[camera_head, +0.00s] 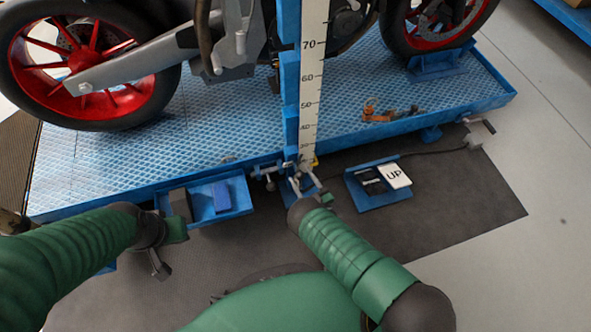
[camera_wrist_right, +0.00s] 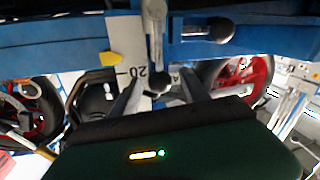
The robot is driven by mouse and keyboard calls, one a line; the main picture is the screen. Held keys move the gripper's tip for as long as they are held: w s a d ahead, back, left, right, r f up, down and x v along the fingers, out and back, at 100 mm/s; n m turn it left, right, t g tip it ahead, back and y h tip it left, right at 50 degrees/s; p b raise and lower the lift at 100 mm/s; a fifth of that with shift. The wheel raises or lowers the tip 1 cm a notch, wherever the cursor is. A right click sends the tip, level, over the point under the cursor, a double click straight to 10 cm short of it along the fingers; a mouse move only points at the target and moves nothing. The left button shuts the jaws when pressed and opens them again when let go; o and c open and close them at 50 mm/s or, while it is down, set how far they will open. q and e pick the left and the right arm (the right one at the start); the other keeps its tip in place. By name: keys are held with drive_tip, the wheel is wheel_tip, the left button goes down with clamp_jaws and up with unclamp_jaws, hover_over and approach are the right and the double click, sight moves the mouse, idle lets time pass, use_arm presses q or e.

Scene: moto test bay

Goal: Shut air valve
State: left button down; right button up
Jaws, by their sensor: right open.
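A grey metal lever (camera_wrist_right: 154,28) hangs in front of the blue lift edge in the right wrist view, beside the foot of the white scale. It looks like the air valve's handle, but I cannot tell for sure. A dark round knob (camera_wrist_right: 160,84) is below it, between my right fingers. My right gripper (camera_wrist_right: 160,92) is open, its two grey fingers on either side of that knob; contact is unclear. In the head view my right gripper (camera_head: 318,192) is at the scale's foot, by small metal fittings (camera_head: 267,174). My left gripper (camera_head: 166,248) is low at the left, its jaw opening unclear.
A motorcycle with red wheels (camera_head: 85,62) stands on the blue lift platform (camera_head: 110,165). A blue tray (camera_head: 236,204) is on the near edge. A blue pedal box marked UP (camera_head: 380,200) sits on the dark mat. Orange-handled tools (camera_head: 370,112) lie on the platform.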

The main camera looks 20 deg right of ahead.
drive_tip(key=shift+c, duration=0.4)
clamp_jaws()
idle(1.0)
